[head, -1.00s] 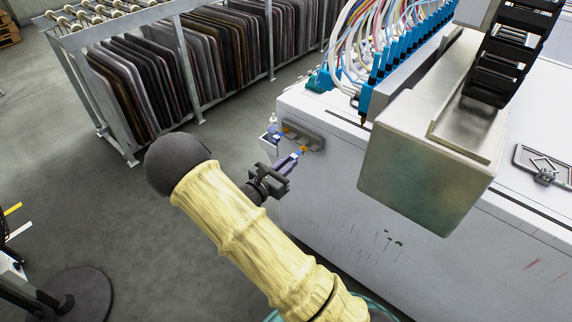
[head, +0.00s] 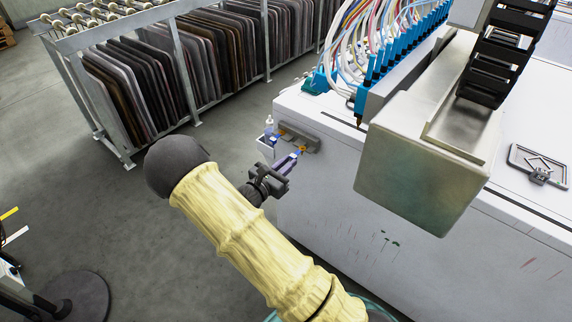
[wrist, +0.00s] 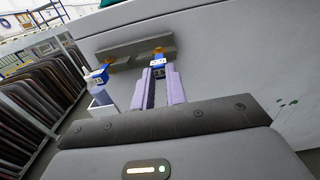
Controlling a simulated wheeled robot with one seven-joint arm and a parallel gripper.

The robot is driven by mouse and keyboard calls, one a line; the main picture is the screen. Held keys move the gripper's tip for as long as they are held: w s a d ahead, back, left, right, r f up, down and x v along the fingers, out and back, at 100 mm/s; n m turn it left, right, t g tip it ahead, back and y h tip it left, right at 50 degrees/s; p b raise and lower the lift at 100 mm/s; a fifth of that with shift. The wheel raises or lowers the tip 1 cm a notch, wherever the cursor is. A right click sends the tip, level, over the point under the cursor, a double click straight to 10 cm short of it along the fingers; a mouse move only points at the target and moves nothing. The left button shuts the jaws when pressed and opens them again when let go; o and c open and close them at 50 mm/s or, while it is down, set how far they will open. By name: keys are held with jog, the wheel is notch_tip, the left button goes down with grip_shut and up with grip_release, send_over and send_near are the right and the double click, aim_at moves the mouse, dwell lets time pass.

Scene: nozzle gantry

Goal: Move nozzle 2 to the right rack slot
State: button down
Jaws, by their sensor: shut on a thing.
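A grey rack (head: 313,143) is fixed to the white machine's end wall; it also shows in the wrist view (wrist: 138,49). My gripper (wrist: 157,84) has its purple fingers shut on a blue nozzle (wrist: 159,66) with a white label and an orange tip. That tip is at the right part of the rack; I cannot tell whether it is seated there. The number is too small to read. In the head view my gripper (head: 287,163) is just below the rack. Another blue nozzle (wrist: 97,76) with an orange part sits at the rack's left part.
A small white holder (wrist: 103,102) is left of the rack, with a bottle (head: 269,124) beside it in the head view. The white machine (head: 330,190) fills the right. A frame of dark panels (head: 150,80) stands behind. Floor between is clear.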

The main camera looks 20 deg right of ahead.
jog(key=shift+x, duration=1.25)
dwell(0.4)
jog(key=shift+f+p, duration=0.2)
jog(key=shift+p, duration=0.3)
dwell(1.0)
jog(key=c, duration=1.3)
grip_release()
jog(key=shift+c, duration=0.2)
jog(key=v, duration=1.7)
jog(key=shift+a+p, duration=0.2)
jog(key=shift+p, duration=0.2)
jog(key=shift+s, duration=0.15)
